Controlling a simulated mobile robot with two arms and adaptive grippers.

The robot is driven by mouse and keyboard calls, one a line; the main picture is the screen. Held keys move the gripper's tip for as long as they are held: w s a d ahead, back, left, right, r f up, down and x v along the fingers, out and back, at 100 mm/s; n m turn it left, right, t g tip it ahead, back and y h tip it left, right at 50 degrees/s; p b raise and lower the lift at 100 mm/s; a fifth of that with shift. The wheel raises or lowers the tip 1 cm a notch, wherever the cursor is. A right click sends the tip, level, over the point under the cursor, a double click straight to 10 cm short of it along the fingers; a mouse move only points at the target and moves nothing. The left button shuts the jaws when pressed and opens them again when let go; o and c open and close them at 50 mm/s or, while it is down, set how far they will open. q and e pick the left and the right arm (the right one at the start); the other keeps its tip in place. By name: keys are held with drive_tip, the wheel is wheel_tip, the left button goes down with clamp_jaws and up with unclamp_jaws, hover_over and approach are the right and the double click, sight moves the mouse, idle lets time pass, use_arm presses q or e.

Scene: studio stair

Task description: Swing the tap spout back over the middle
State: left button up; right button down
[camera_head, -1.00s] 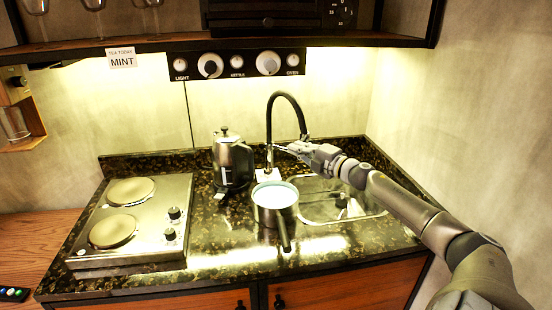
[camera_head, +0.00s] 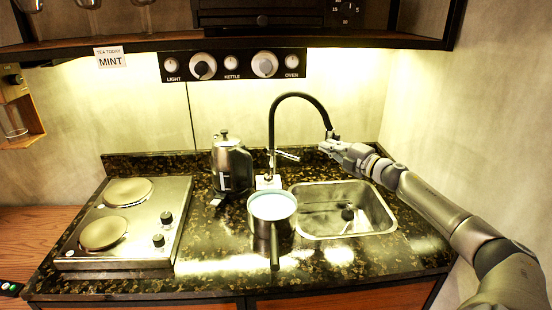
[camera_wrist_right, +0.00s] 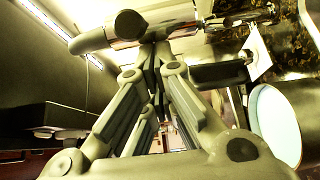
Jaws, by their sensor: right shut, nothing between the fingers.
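The tap has a black gooseneck spout (camera_head: 297,95) rising from a chrome body (camera_head: 271,163) on a white base at the back of the counter. The spout arches to the right, and its tip (camera_head: 329,133) hangs above the back part of the steel sink (camera_head: 320,229). My right gripper (camera_head: 325,146) is shut and empty, right by the spout tip; I cannot tell whether they touch. In the right wrist view its fingers (camera_wrist_right: 155,62) are together, close to a chrome and dark cylindrical part at the top. My left gripper is out of view.
A saucepan (camera_head: 272,206) with pale contents stands left of the sink, handle toward the front. A steel kettle (camera_head: 229,165) stands left of the tap. A two-plate hob (camera_head: 130,215) is further left. A dark shelf (camera_head: 400,42) hangs above.

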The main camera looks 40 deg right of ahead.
idle(0.3)
drive_tip(key=s, duration=1.2)
drive_tip(key=shift+d, duration=0.25)
idle(0.4)
